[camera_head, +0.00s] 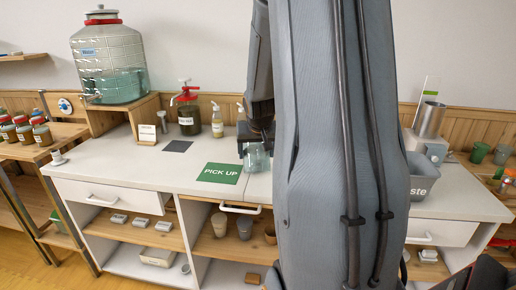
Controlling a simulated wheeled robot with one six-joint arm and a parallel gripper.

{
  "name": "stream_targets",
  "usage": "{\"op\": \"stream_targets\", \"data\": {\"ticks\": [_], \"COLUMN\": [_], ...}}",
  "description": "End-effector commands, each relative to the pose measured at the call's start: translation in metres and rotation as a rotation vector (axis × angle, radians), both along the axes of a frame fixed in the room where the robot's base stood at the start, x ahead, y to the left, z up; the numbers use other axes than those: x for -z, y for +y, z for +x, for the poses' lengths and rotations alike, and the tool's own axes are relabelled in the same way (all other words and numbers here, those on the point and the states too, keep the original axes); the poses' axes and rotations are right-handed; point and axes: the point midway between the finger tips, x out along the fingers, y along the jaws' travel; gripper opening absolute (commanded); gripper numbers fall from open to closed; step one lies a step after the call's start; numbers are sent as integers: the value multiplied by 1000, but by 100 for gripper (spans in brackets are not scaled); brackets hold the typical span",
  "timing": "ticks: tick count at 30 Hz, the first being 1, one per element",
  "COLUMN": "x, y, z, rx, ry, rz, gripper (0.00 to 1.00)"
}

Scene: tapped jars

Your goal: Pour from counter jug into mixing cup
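A small clear glass vessel (256,159), possibly the counter jug, shows at the front middle of the white counter, right of the green PICK UP mat. My gripper (256,138) is dark and points down directly over and against this vessel in the picture. Its fingertips are too small and dark to tell whether they grip it. A metal cup (430,119), possibly the mixing cup, stands upright on a grey machine at the right. My grey arm hides the counter between them. I cannot tell what the vessel or the metal cup holds.
A large water dispenser (110,62) stands on a wooden stand at the left. A red-pump jar (188,114) and a pale pump bottle (217,124) stand at the back. The green PICK UP mat (219,173) is bare. A grey waste bin (420,182) is right of my arm.

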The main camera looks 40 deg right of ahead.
Motion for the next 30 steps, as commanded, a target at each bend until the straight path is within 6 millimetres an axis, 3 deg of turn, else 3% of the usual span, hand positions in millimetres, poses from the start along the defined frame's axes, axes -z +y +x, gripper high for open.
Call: {"op": "stream_targets", "data": {"ticks": [21, 30], "x": [-17, -11], "y": [0, 1], "z": [-2, -1], "rx": [1, 1], "ry": [98, 95], "rz": [66, 65], "gripper": [11, 11]}}
